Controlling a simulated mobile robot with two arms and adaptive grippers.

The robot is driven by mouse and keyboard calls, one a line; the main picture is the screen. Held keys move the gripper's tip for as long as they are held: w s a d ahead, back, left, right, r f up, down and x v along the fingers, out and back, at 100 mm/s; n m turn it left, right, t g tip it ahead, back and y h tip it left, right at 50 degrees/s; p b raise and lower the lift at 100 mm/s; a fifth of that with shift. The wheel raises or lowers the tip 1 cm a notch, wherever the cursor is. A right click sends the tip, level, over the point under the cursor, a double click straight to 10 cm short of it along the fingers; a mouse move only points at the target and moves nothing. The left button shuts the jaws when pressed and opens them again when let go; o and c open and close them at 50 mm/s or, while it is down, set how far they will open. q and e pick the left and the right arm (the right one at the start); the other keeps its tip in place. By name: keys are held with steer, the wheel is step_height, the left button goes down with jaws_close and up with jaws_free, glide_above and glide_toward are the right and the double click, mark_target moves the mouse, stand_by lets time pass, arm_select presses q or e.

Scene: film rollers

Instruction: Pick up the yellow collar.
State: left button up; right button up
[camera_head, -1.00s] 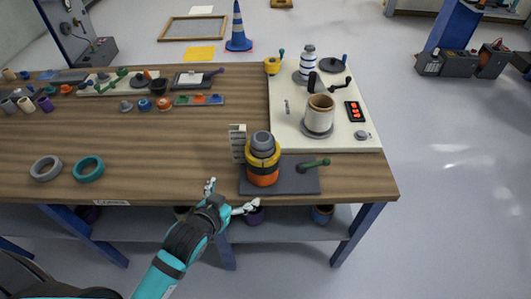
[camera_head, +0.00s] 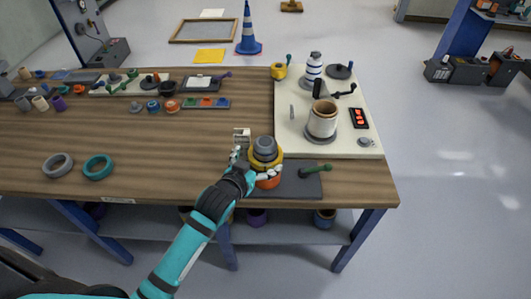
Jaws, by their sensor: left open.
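The yellow collar (camera_head: 280,158) sits around a grey cylinder (camera_head: 264,146) in a stack, with an orange part (camera_head: 270,183) below it. The stack stands on a dark grey plate (camera_head: 302,184) at the table's front edge. My left gripper (camera_head: 253,164) is open at the front left of the stack. One finger is left of the collar and the other lies across the front, just under the yellow. It hides part of the collar and the orange part; I cannot tell whether it touches them. My right gripper is not in view.
A green-handled lever (camera_head: 316,169) is on the plate right of the stack. A small pale block (camera_head: 242,135) stands behind the left finger. A cream panel (camera_head: 293,139) with a cup (camera_head: 322,119) lies behind. Grey (camera_head: 58,165) and teal (camera_head: 98,167) rings lie left; the wood between is clear.

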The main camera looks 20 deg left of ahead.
mark_target(261, 158)
arm_select(q)
steer(key=shift+p+x, duration=0.7)
steer(key=shift+x, duration=2.15)
steer(key=shift+f, duration=0.1)
steer(key=shift+s, duration=0.1)
steer(key=shift+c, duration=0.4)
steer(key=c, duration=0.8)
step_height(261, 158, up, 10)
steer(key=shift+b, duration=0.55)
steer(key=shift+n+y, duration=0.6)
steer(key=shift+y, duration=0.1)
steer(key=v, duration=0.4)
steer(key=a+f+b+v, duration=0.1)
steer(key=v, duration=0.9)
steer(key=shift+s+a+f, duration=0.2)
steer(key=shift+s+a, duration=0.05)
steer(key=shift+s, duration=0.15)
